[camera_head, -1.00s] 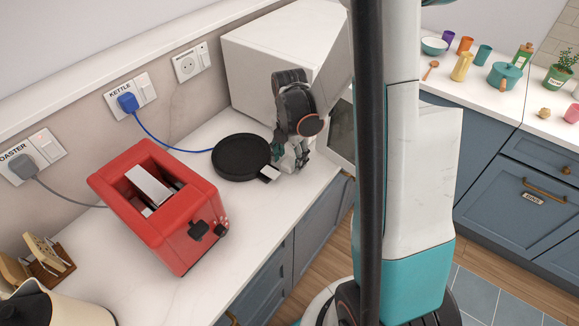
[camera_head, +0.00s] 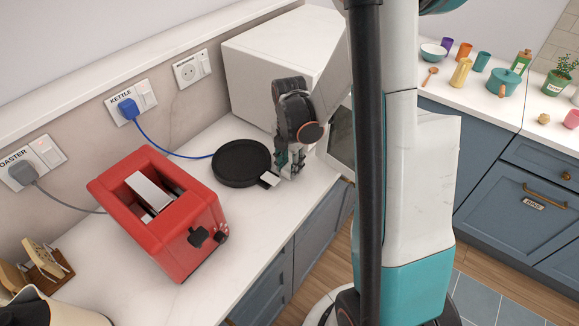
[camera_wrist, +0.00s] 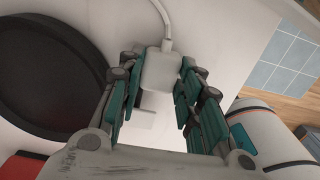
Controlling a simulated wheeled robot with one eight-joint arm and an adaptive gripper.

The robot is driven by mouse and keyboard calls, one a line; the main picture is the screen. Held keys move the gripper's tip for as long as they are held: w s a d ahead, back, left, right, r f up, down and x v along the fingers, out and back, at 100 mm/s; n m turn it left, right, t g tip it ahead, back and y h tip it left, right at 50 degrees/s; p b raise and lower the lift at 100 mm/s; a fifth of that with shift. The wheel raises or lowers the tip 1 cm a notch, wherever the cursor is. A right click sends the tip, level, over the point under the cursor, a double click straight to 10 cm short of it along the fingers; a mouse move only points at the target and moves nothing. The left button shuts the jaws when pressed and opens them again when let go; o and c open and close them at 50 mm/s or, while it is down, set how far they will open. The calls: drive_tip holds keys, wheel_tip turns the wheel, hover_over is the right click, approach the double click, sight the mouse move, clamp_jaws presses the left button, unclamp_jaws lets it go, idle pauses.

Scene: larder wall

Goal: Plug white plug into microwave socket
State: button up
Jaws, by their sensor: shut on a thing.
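The white plug (camera_wrist: 161,70) sits between my gripper's fingers in the wrist view, with its pale cable rising from its top. My gripper (camera_wrist: 158,88) is shut on the plug. In the head view my gripper (camera_head: 287,168) is low over the counter, at the right edge of the black pan and in front of the white microwave (camera_head: 275,65); the plug cannot be made out there. The microwave socket (camera_head: 189,71) is on the wall left of the microwave, with its holes empty and a switch beside it.
A blue plug (camera_head: 128,108) fills the kettle socket, and a grey plug (camera_head: 24,174) the toaster socket. The red toaster (camera_head: 163,213) and black pan (camera_head: 241,163) stand on the counter. A small pale flat piece (camera_head: 269,180) lies at the pan's right edge.

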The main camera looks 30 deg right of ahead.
wheel_tip(320, 180, up, 20)
drive_tip(key=p, duration=0.5)
idle(0.5)
